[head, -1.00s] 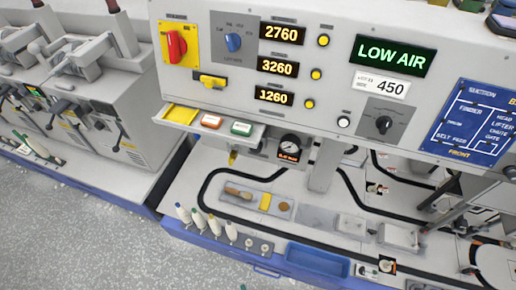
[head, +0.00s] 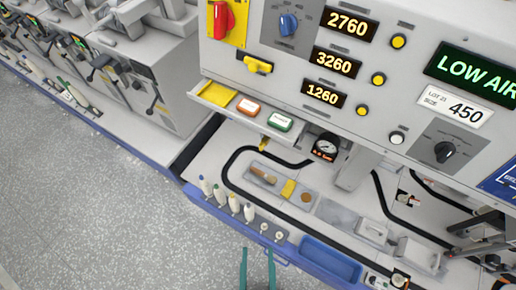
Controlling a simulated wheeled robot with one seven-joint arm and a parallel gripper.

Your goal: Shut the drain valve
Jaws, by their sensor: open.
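No part is readably labelled as the drain valve. A small yellow handle (head: 264,145) hangs under the shelf, left of the round pressure gauge (head: 326,147); it may be the valve, but it is too small to tell its position. Another yellow lever (head: 258,66) lies roughly level across the front panel, below the red switch. My gripper (head: 257,260) shows at the bottom edge as two teal fingers, apart and with nothing between them. It is well below both yellow parts in the picture, near the blue front edge of the machine.
A shelf with a yellow tray (head: 216,94) and two labelled blocks juts out above the yellow handle. Several bobbins (head: 233,202) stand along the front edge, beside a blue bin (head: 330,258). A black hose (head: 232,165) loops over the deck. The floor (head: 120,200) at left is clear.

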